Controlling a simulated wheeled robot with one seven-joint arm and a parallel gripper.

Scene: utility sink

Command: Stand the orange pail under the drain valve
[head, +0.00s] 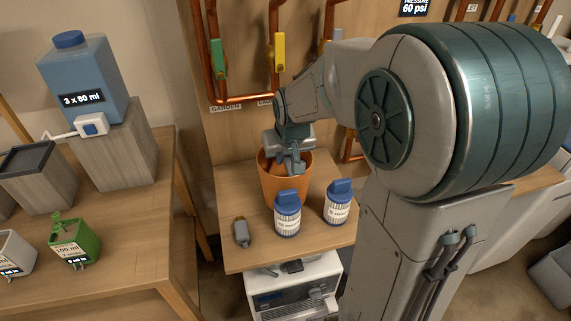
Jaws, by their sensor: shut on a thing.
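The orange pail (285,186) stands upright on, or just above, the small wooden table at the centre; I cannot tell if its base touches the top. My gripper (291,165) reaches down to the pail's mouth from above and is shut on the pail, though the exact contact at its rim is partly hidden by the fingers. Copper pipes with green, yellow and grey-blue valve handles run up the wooden panel behind. I cannot tell which of them is the drain valve, and my arm covers part of the pipework.
Two white bottles with blue caps (287,213) (337,202) stand right in front of the pail. A small grey tool (241,232) lies at the table's left. A left bench holds a blue jug (78,85) and a green container (75,243).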

